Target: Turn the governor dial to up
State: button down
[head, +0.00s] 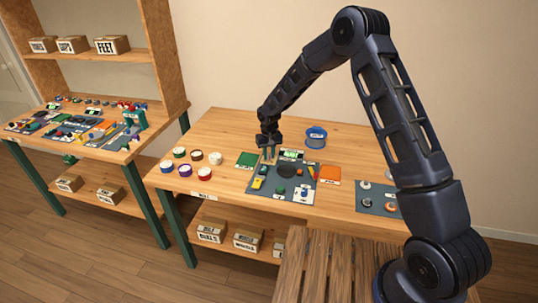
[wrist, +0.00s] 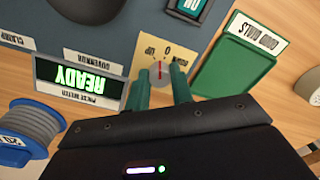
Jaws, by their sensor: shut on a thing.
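The governor dial (wrist: 159,73) is a small pale round knob with a red pointer line on a tan plate (wrist: 147,62), seen upside down in the wrist view. The plate is marked UP, 0 and DOWN. The red line points about at the 0. My gripper (wrist: 160,80) has its two green fingers on either side of the dial, shut on it. In the head view my gripper (head: 269,155) is down at the back left of the grey-blue panel, and it hides most of the dial there.
A READY display (wrist: 80,78) is beside the plate, with a grey spool (wrist: 36,125) beyond it. Several round pots (head: 197,156) stand left on the table (head: 225,125).

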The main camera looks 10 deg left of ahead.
aim_at(269, 155)
jog(key=shift+n, duration=2.3)
jog(key=c, duration=1.2)
grip_release()
jog(key=shift+r, duration=0.15)
notch_tip(269, 155, up, 11)
jog(key=shift+f, duration=0.2)
